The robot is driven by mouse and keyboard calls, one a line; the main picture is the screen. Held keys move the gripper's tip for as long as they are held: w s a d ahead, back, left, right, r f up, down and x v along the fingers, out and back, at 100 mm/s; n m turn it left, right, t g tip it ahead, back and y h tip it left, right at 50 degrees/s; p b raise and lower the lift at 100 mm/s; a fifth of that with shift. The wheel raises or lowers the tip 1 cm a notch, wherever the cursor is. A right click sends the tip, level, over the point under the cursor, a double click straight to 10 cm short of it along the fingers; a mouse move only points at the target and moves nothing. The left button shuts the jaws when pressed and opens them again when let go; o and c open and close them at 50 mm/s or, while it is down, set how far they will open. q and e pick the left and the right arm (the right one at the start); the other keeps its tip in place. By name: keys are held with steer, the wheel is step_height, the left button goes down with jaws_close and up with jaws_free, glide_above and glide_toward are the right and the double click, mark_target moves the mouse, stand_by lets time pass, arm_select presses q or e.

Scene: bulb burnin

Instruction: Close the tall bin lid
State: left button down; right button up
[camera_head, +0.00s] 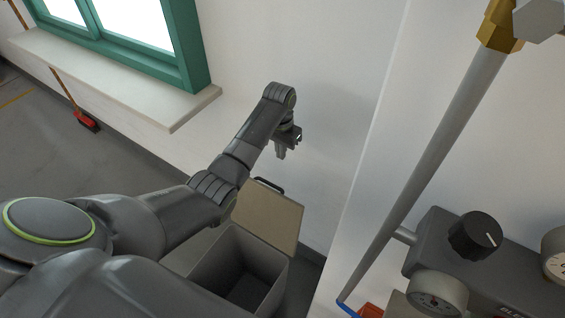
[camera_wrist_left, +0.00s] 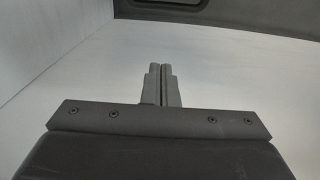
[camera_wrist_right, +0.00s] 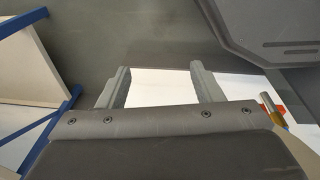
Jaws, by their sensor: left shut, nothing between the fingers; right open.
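The tall bin (camera_head: 222,262) stands below my left arm in the head view, with its dark inside showing. Its beige lid (camera_head: 268,214) is open and tilted up at the back, with a dark handle (camera_head: 269,186) at its upper edge. My left gripper (camera_head: 281,153) is above and behind the lid, near the white wall, apart from the handle. In the left wrist view the left fingers (camera_wrist_left: 161,84) are together with nothing between them. My right gripper (camera_wrist_right: 160,85) shows only in the right wrist view, with its fingers apart and empty.
A window sill (camera_head: 110,85) juts from the wall at the left. A grey pipe (camera_head: 425,175) and a panel with a black knob (camera_head: 475,236) and gauges are at the right. A red broom (camera_head: 86,122) leans at the far left. Blue frames (camera_wrist_right: 50,120) show beside the right gripper.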

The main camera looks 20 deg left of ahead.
arm_select(q)
steer(key=s+f+p, duration=0.2)
steer(key=s+f, duration=0.1)
steer(key=f, duration=0.5)
steer(key=shift+s+a+f+p, duration=0.2)
steer(key=shift+s+a+p, duration=0.05)
steer(key=shift+s+p, duration=0.15)
arm_select(e)
steer(key=r, duration=0.1)
steer(key=s+r, duration=0.1)
steer(key=shift+s+r, duration=0.2)
steer(key=shift+r, duration=0.2)
steer(key=shift+s, duration=0.15)
